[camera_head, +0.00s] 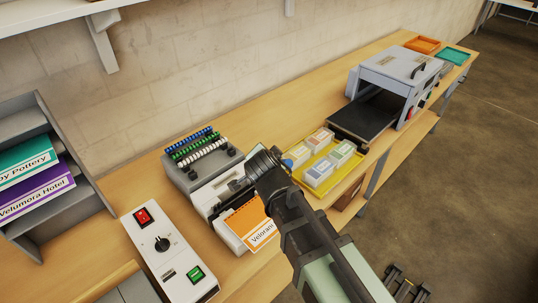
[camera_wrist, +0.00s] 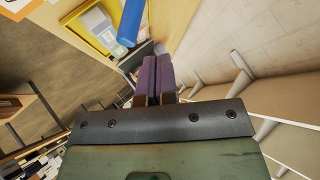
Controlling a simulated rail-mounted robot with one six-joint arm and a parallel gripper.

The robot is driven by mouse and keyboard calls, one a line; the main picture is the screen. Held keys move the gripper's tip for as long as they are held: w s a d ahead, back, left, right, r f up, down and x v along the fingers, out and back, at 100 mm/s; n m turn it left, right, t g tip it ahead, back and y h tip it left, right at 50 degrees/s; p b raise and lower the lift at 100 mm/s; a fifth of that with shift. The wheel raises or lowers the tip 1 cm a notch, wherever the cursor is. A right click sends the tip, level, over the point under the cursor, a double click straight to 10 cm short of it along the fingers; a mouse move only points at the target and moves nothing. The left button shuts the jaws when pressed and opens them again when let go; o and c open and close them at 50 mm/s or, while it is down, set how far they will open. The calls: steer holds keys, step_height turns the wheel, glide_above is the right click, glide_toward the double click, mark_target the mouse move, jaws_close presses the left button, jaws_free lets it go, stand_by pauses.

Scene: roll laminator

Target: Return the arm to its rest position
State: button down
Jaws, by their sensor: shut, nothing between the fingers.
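My gripper (camera_wrist: 157,64) shows in the wrist view with its two dark purple fingers shut together and nothing between them. In the head view my arm reaches up from the lower right, and its dark end is over the bench beside a grey-white machine (camera_head: 196,177). The fingers are hard to make out there. An orange and white printed sheet (camera_head: 250,222) lies at the machine's front, just left of my arm, which hides part of that area.
A control box (camera_head: 168,254) with red switch, knob and green button stands at lower left. A rack (camera_head: 32,130) holds printed sheets. A yellow tray (camera_head: 347,186) with card stacks and a grey hooded machine (camera_head: 399,74) lie to the right. The floor is mostly clear.

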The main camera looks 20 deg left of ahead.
steer(key=s+d+f+n+g+b, duration=0.1)
steer(key=s+d+f+g+b, duration=0.1)
steer(key=d, duration=1)
steer(key=s+d+f+n+g+h+b, duration=0.1)
steer(key=d+f, duration=0.5)
steer(key=d, duration=0.6)
steer(key=s+d+f+n+g+h+b, duration=0.1)
steer(key=s+d+f+n+g+b, duration=0.2)
steer(key=d, duration=0.9)
step_height(320, 180, down, 2)
steer(key=s+g, duration=0.2)
steer(key=g, duration=0.1)
steer(key=shift+g, duration=0.4)
